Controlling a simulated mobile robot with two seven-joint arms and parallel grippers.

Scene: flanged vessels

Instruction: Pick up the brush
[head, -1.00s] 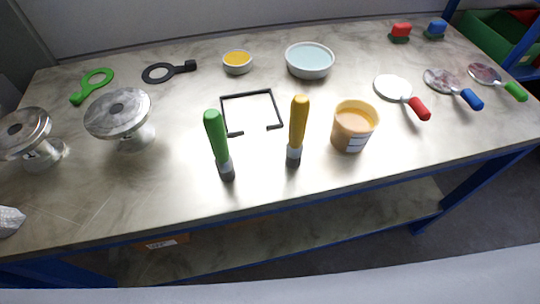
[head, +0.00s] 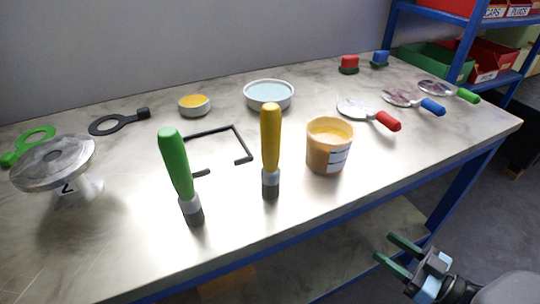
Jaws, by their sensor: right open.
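Two brushes stand upright, bristles down, on the metal table (head: 330,210). One is a brush with a green handle (head: 175,165), tilted slightly. The other is a brush with a yellow handle (head: 270,140), to its right. Each has a light collar and dark bristles. My right gripper (head: 391,253) is at the lower right, beyond the table's front edge and apart from both brushes. Its two green fingers are spread with nothing between them. My left gripper is not in view.
An orange tub (head: 329,150) stands right of the yellow brush. A black angular frame (head: 243,147) lies behind the brushes. A flanged vessel (head: 55,165) is at left. Bowls (head: 268,95) and handled discs (head: 360,109) lie farther back. The front right of the table is clear.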

